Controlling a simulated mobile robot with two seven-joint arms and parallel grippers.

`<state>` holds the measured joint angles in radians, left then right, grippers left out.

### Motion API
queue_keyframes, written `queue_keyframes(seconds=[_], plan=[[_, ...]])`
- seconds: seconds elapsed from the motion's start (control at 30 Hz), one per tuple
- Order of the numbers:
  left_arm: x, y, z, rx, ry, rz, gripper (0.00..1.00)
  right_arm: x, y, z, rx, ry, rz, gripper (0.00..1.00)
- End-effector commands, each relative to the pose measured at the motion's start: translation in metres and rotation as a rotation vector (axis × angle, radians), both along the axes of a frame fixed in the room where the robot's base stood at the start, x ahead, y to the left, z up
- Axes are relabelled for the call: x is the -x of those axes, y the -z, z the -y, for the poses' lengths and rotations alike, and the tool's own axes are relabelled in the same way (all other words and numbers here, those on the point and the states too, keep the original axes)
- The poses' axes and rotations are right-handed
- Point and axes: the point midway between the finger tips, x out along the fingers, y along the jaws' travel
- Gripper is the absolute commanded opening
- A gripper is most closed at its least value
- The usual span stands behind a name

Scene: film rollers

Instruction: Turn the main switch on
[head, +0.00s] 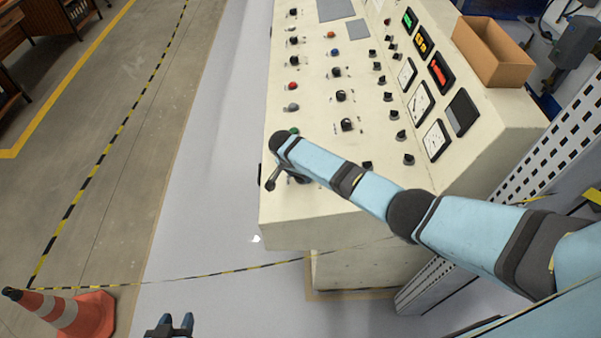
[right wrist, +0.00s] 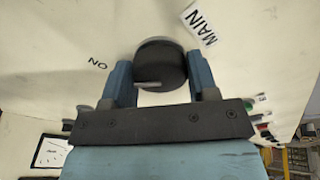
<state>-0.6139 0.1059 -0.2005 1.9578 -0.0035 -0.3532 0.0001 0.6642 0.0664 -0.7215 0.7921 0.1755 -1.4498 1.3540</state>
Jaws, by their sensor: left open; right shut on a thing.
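The main switch is a round black knob (right wrist: 160,58) with a pale pointer line, on the cream console face in the right wrist view. A "MAIN" label (right wrist: 200,24) is beside it, and an "ON" label (right wrist: 97,63) lies to its left in that view. My right gripper (right wrist: 160,70) is shut on the knob, one blue finger on each side. The pointer line points left, toward the ON side. In the head view my right arm reaches the console's near left corner and mostly hides the knob. My left gripper (head: 170,326) is open and empty at the bottom edge.
The cream console (head: 290,222) carries several knobs, buttons and meters. A cardboard box (head: 492,52) sits on its right side. A traffic cone (head: 75,312) stands at the lower left, near black-and-yellow floor tape. The grey floor left of the console is clear.

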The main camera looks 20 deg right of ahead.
Motion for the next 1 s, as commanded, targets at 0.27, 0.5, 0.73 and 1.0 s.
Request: queue_keyframes(seconds=[0.27, 0.5, 0.73, 1.0], plan=[[0.0029, -0.0013, -0.0001, 0.0, 0.001, -0.001, 0.43, -0.001, -0.0011, 0.0012, 0.004, 0.045, 0.012, 0.3], [0.0044, -0.0009, 0.0005, 0.0, 0.002, -0.003, 0.43, -0.0013, -0.0014, 0.0013, 0.004, 0.048, 0.013, 0.3], [0.0049, -0.0004, 0.0008, 0.001, 0.003, -0.005, 0.43, -0.0014, -0.0015, 0.0012, 0.004, 0.047, 0.013, 0.77], [0.0055, 0.0016, 0.0008, 0.0, 0.003, -0.008, 0.43, -0.0008, -0.001, 0.0003, 0.003, 0.046, 0.012, 0.79]])
